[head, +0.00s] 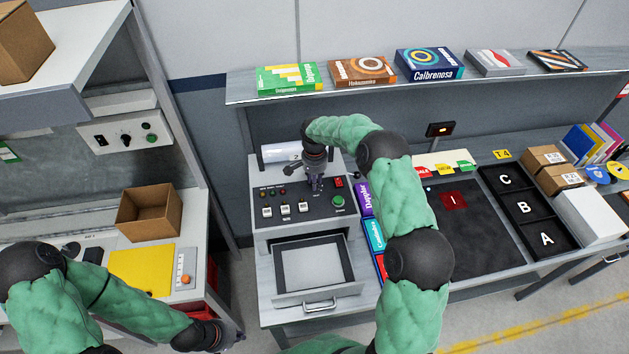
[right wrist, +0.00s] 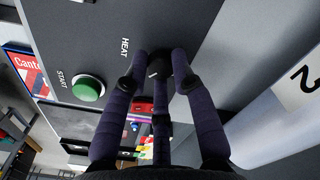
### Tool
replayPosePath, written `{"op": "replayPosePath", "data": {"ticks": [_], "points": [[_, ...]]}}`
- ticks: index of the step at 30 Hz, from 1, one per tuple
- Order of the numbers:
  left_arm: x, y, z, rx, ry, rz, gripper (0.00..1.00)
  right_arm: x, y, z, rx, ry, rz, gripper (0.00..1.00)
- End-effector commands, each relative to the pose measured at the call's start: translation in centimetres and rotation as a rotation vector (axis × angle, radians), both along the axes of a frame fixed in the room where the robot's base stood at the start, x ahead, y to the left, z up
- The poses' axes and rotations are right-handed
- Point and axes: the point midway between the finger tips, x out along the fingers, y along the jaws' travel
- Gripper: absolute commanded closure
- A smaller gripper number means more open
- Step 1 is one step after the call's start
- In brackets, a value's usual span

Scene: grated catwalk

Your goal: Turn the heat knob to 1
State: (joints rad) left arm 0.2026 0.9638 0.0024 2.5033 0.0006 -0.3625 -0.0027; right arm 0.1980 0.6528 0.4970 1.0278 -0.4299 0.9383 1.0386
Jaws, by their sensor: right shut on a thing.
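The control panel (head: 272,205) stands on the bench at centre, with a dark sloped face. My right gripper (head: 316,184) is over the upper middle of that face, pointing down. In the right wrist view its fingers (right wrist: 158,75) are shut around the black heat knob (right wrist: 155,68), beside the printed word HEAT. The fingers cover most of the knob, and I cannot read its setting or any scale numbers. My left gripper (head: 230,337) hangs low at the bottom left, away from the panel; its jaws are too small and dark to judge.
A green START button (right wrist: 88,88) sits close to the knob; it also shows in the head view (head: 338,201). Several white switches and a red switch (head: 338,182) share the panel. An open drawer (head: 318,292) juts out below. Colored boxes (head: 365,200) stand right of the panel.

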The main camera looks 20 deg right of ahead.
Motion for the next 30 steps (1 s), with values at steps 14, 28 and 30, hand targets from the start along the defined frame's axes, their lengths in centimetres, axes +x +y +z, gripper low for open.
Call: {"op": "replayPosePath", "data": {"ticks": [14, 28, 30], "points": [[0.0, 0.0, -2.8, 0.000, 0.000, 0.000, 1.00, 0.0, 0.0, -0.2, 0.000, -0.001, 0.377, 1.00], [0.0, 0.0, -4.4, 0.000, 0.000, 0.000, 1.00, 0.0, 0.0, -0.1, -0.001, -0.001, 0.823, 1.00], [0.0, 0.0, -4.6, 0.000, 0.000, 0.000, 1.00, 0.0, 0.0, -0.1, -0.001, -0.001, 0.890, 1.00]]}}
